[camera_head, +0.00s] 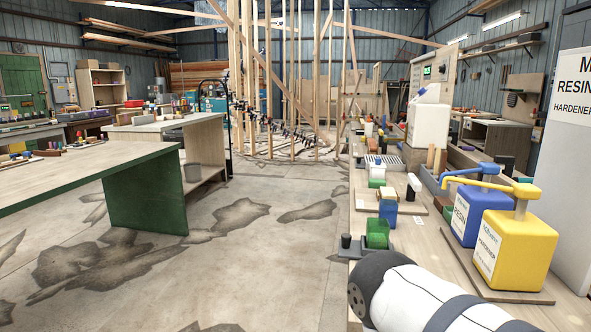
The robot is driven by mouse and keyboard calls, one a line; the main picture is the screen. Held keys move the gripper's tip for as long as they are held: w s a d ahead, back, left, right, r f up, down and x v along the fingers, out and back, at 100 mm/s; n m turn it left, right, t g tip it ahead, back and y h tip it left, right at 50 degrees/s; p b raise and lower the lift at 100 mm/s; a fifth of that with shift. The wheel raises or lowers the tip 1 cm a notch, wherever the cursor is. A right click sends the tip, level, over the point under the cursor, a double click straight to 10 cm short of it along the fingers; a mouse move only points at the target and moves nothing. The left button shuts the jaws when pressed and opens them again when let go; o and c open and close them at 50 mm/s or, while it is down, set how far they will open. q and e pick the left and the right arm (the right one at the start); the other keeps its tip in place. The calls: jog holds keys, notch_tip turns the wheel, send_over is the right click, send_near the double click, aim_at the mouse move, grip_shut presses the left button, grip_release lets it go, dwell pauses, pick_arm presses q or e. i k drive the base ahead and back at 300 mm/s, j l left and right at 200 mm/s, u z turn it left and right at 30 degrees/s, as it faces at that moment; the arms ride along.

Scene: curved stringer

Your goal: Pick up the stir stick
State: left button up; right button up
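I cannot make out a stir stick for sure. Some short brown upright pieces (436,159) stand on the right workbench (407,263), below the large white jug; they are too small to tell whether they are stir sticks. A white and dark grey link of my arm crosses the lower right, over the bench's near end. Neither of my grippers shows, so what they hold is hidden.
A blue resin container (467,217) and a yellow hardener container (513,250) with pumps stand on the bench's right side. Green (377,234) and blue (388,207) small containers stand nearer its left edge. A long table (90,172) is at left. Stained floor between is clear.

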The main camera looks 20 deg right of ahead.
aim_at(438, 149)
jog(key=i+j, duration=0.25)
jog(key=i, duration=0.2)
jog(key=i+j, duration=0.25)
jog(key=i, duration=0.15)
jog(key=i+j, duration=0.25)
jog(key=i, duration=0.2)
jog(key=i+l+z, duration=0.35)
jog(key=i, duration=0.35)
jog(key=i+l+z, duration=0.1)
jog(key=i+z, duration=0.25)
jog(key=i, duration=0.35)
jog(key=i+z, duration=0.35)
jog(key=i, duration=0.35)
jog(key=i+j, duration=0.15)
jog(key=i, duration=0.4)
jog(key=i+j, duration=0.2)
jog(key=i, duration=0.35)
jog(key=i+j, duration=0.15)
jog(key=i, duration=0.4)
jog(key=i+j, duration=0.2)
jog(key=i, duration=0.35)
